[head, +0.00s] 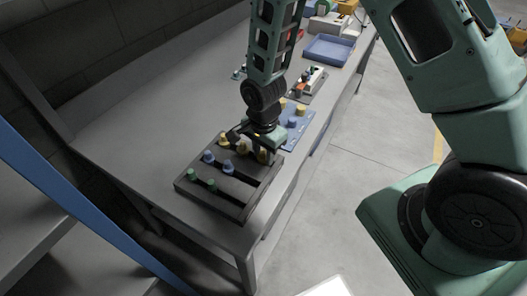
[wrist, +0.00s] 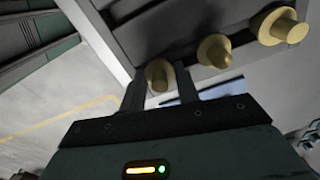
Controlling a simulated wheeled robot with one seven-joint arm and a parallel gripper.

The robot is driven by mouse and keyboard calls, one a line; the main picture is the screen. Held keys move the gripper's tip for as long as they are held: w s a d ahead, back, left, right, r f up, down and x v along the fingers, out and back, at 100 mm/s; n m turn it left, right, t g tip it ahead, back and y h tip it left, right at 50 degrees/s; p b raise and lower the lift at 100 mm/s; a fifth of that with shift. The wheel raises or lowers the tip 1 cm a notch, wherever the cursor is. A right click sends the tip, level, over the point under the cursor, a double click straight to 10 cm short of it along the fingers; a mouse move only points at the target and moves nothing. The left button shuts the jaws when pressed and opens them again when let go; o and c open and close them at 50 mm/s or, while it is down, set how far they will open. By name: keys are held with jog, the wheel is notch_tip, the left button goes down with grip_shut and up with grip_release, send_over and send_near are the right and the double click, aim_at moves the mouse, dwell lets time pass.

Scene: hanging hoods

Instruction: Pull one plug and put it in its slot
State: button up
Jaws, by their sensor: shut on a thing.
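A dark board (head: 232,192) lies near the front end of the grey table. It carries rows of plugs: green plugs (head: 193,175), blue plugs (head: 208,157) and yellow plugs (head: 223,141). My gripper (wrist: 160,85) points down over the board's far right part and is shut on the yellow plug (wrist: 159,72) at the end of the yellow row. Two more yellow plugs (wrist: 214,50) stand beside it in the wrist view. I cannot tell whether the held plug is still fully seated, as the fingers and shadow hide its base.
Just beyond the board lies a blue plate (head: 301,128) with yellow and blue knobs. Farther back are a small block with coloured parts (head: 314,80) and a blue tray (head: 328,50). The table's right edge is close to the board. The table's left side (head: 140,120) is bare.

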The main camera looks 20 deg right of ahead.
jog(key=shift+f, duration=0.15)
jog(key=o, duration=1)
jog(key=shift+o, duration=0.2)
notch_tip(320, 180, up, 17)
jog(key=b, duration=0.2)
jog(key=shift+r, duration=0.2)
jog(key=s+a+r+n, duration=0.1)
jog(key=s+a+n, duration=0.2)
jog(key=s+n, duration=0.7)
jog(key=s+a+r+n, duration=0.2)
jog(key=s+a+n, duration=0.1)
jog(key=s+n, duration=0.7)
jog(key=shift+a+n+y, duration=0.15)
jog(key=shift+n+y, duration=0.15)
jog(key=shift+n, duration=0.2)
